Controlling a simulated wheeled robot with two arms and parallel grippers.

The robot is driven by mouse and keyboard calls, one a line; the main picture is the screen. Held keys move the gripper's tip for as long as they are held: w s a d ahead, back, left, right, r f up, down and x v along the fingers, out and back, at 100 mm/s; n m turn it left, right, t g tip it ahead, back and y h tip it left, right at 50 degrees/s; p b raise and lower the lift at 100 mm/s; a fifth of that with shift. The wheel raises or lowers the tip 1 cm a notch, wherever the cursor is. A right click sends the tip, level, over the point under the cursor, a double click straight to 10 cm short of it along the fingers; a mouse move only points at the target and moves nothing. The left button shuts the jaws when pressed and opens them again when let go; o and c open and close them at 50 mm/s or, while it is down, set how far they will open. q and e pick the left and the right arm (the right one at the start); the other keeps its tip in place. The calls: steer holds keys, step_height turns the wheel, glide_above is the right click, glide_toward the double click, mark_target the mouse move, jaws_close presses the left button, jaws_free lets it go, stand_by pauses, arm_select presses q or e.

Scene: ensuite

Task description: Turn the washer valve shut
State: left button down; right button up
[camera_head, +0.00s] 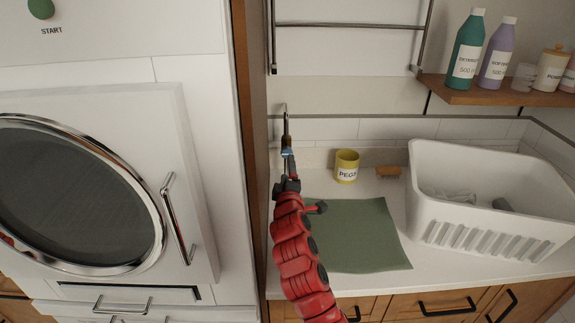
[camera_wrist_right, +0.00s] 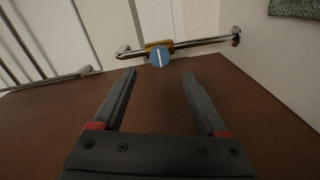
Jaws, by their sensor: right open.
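The washer valve (camera_wrist_right: 158,56) shows in the right wrist view as a round blue knob with a white line, on a brass body in a metal pipe (camera_wrist_right: 205,41). The line stands nearly upright, across the pipe. My right gripper (camera_wrist_right: 158,75) is open and empty. Its two fingers point at the knob, which appears between and just beyond their tips, apart from them. In the head view my right gripper (camera_head: 288,176) is at the wall beside the wooden panel and partly covers the blue valve (camera_head: 287,152). My left gripper is not in view.
The wooden panel (camera_head: 250,150) and washer (camera_head: 190,180) stand close on the left. A wall rack (camera_head: 350,25) hangs above. On the counter are a green mat (camera_head: 370,240), yellow peg pot (camera_head: 346,166), brush (camera_head: 389,172) and white basket (camera_head: 470,225). A bottle shelf (camera_head: 490,92) is at right.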

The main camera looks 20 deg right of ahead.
steer(key=b+v, duration=0.1)
steer(key=v, duration=0.7)
